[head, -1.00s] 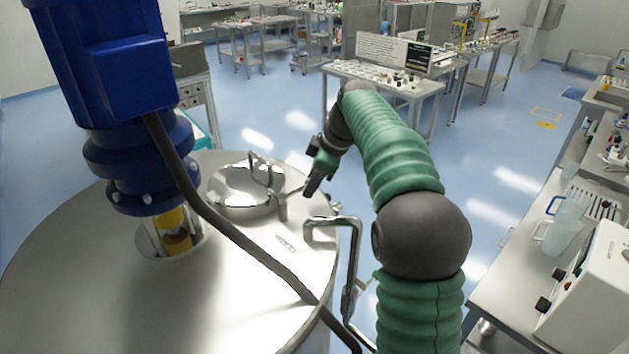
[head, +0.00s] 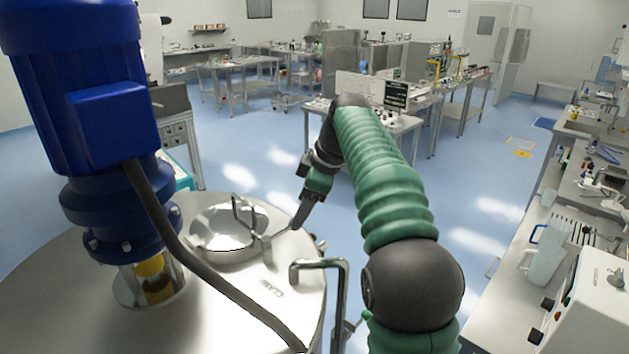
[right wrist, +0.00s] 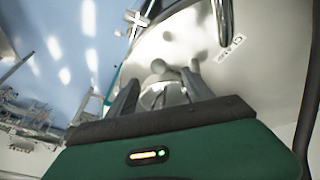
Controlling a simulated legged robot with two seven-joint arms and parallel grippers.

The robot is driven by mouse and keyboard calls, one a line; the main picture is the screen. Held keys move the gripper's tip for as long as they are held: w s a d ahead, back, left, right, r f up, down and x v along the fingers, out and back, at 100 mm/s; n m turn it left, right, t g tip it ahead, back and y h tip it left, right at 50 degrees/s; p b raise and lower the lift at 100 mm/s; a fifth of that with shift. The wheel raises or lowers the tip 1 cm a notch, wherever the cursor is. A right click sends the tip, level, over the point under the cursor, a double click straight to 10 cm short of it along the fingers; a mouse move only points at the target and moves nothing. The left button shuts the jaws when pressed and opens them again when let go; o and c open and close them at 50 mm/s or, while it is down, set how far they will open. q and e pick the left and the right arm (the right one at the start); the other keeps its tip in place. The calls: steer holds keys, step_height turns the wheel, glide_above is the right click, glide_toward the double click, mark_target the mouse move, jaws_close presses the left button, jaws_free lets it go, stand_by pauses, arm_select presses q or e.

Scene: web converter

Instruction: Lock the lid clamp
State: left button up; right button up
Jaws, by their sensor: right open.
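The round, domed steel lid (head: 228,230) sits on the tank top in the head view, with a bent handle standing on it. The clamp (head: 267,248) is a small steel post with a thin lever at the lid's right edge. My right gripper (head: 296,226) is beside the clamp, pointing down at the lever end. In the right wrist view my right gripper (right wrist: 158,92) is open, with blurred steel parts of the clamp (right wrist: 160,67) between and just beyond its fingers. I cannot tell whether they touch. My left gripper is out of view.
A blue motor (head: 105,110) stands on the tank left of the lid, and its dark cable (head: 190,250) crosses the tank top. A bent steel pipe (head: 322,264) rises at the tank's right edge. A bench (head: 515,300) with a jug stands at the right.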

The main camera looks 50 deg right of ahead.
steer(key=p+v, duration=0.1)
steer(key=v, duration=0.9)
steer(key=shift+r+p, duration=0.3)
steer(key=shift+r, duration=0.1)
steer(key=shift+s+f, duration=0.1)
steer(key=b, duration=0.2)
glide_toward(282, 232)
steer(key=w+d+f, duration=0.1)
steer(key=f, duration=0.1)
steer(key=w+d+f, duration=0.1)
steer(key=f, duration=0.2)
steer(key=w+d+f, duration=0.1)
steer(key=w+f, duration=0.1)
steer(key=f, duration=0.1)
steer(key=shift+d, duration=0.2)
steer(key=shift+s, duration=0.2)
steer(key=shift+r, duration=0.1)
